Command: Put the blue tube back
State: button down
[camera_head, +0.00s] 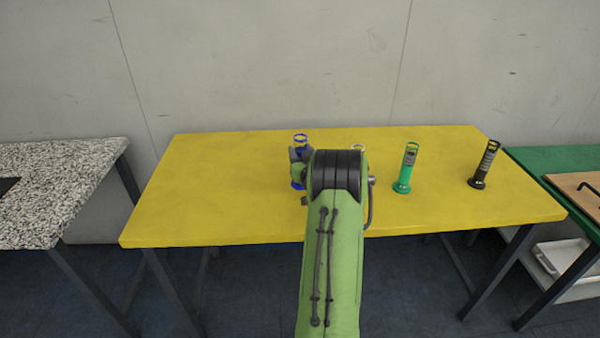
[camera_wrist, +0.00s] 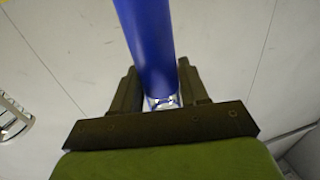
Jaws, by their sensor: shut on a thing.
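The blue tube (camera_head: 300,139) is at the left of my arm's end over the yellow table in the head view, its blue top rim and a lower blue part showing. Its middle is hidden by my gripper (camera_head: 299,155). In the wrist view the blue tube (camera_wrist: 149,40) runs from the top edge down between the two dark fingers of my gripper (camera_wrist: 158,88), which are shut on it. Whether the tube's base touches the table I cannot tell.
A green tube (camera_head: 406,168) and a black tube (camera_head: 484,165) stand on the yellow table (camera_head: 220,200) to the right. A clear rim (camera_head: 357,147) shows just behind my arm. A speckled table (camera_head: 60,170) is at left, a green table (camera_head: 545,160) at right. The yellow table's left part is clear.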

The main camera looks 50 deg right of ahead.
notch_tip(320, 180, down, 4)
jog(key=shift+b, duration=0.55)
jog(key=shift+r, duration=0.1)
jog(key=c, duration=0.6)
grip_release()
